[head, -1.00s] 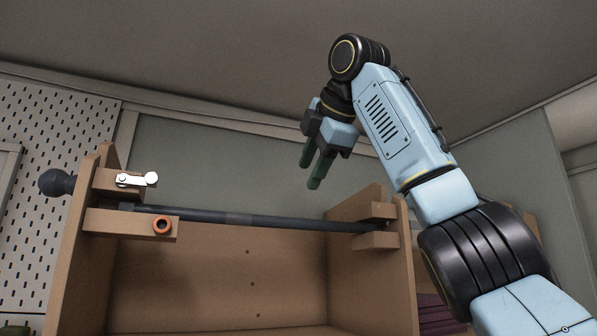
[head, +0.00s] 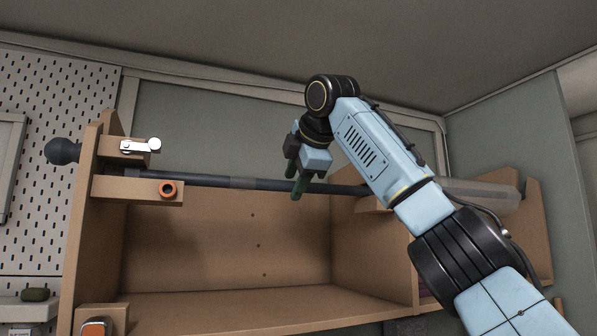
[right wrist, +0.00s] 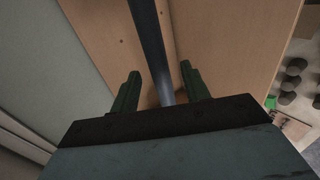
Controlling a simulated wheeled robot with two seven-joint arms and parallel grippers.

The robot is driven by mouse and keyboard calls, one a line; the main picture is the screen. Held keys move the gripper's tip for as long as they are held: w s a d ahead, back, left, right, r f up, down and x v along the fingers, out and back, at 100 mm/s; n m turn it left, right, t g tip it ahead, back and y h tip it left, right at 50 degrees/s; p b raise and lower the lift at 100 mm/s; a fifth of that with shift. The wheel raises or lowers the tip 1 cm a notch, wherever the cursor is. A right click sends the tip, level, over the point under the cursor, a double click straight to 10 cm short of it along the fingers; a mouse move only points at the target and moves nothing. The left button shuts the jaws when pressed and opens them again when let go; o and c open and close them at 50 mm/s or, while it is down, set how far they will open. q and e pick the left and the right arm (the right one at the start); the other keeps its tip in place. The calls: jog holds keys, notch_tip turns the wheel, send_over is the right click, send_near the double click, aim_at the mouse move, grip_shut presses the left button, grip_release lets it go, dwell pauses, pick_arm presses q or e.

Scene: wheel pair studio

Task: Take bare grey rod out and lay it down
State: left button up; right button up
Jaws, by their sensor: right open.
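The bare grey rod (head: 262,184) is dark and lies nearly level across the top of an open wooden cabinet (head: 200,308). A dark ball knob (head: 62,151) shows at its left end, outside the side wall. Its left part passes between two wooden blocks; its right end is hidden behind my right arm. My right gripper (head: 296,182) is open and empty, its green fingers overlapping the middle of the rod. In the right wrist view the rod (right wrist: 149,45) runs between the spread fingers (right wrist: 159,82), apart from both. How deep it sits between them is unclear. My left gripper is out of view.
A white latch (head: 135,147) sits on the upper left block, and an orange ring (head: 168,189) on the lower block's face. A thick light-grey cylinder (head: 485,194) lies at the right, behind my arm. The cabinet below the rod looks empty.

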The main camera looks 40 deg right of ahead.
jog(key=shift+s, duration=0.1)
grip_shut()
jog(key=c, duration=0.6)
grip_release()
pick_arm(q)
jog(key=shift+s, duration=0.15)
pick_arm(e)
grip_shut()
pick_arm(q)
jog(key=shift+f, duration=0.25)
pick_arm(e)
jog(key=shift+s+a, duration=0.1)
jog(key=shift+s, duration=0.15)
pick_arm(q)
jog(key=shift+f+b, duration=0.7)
jog(key=shift+b, duration=0.25)
pick_arm(e)
jog(key=shift+s+a, duration=0.25)
jog(key=shift+s, duration=0.9)
